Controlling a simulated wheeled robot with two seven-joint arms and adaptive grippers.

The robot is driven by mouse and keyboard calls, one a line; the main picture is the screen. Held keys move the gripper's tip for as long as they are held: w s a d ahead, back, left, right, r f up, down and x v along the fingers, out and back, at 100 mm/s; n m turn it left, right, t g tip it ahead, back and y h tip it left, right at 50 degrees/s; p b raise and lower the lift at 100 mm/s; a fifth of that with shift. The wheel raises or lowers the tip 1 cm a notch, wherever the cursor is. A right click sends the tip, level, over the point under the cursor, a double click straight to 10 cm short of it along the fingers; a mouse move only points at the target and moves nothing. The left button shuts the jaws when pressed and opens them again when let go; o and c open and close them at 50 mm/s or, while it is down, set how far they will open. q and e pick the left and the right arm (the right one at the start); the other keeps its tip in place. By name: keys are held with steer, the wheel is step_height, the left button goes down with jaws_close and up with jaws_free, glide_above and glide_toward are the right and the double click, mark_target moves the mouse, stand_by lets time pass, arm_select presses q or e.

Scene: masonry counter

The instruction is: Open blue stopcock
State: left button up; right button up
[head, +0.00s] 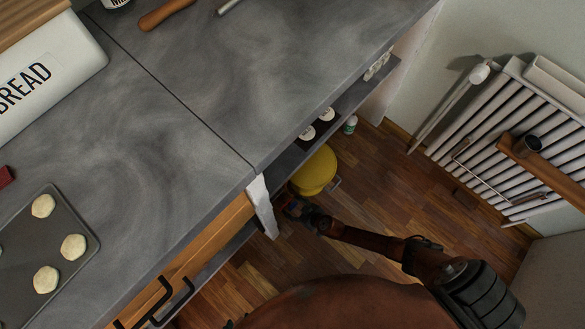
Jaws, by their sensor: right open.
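I cannot make out the blue stopcock in the head view; the space below the counter is partly hidden by the counter edge and my arm. My left gripper is not in view.
The grey counter (205,165) holds a bread bin (62,85) and a baking tray (75,208). The yellow object (315,172) is below. A radiator (500,130) stands right; wooden floor (375,185) lies between.

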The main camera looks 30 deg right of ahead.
steer(key=shift+c, duration=0.7)
steer(key=c, duration=1)
steer(key=shift+c, duration=0.2)
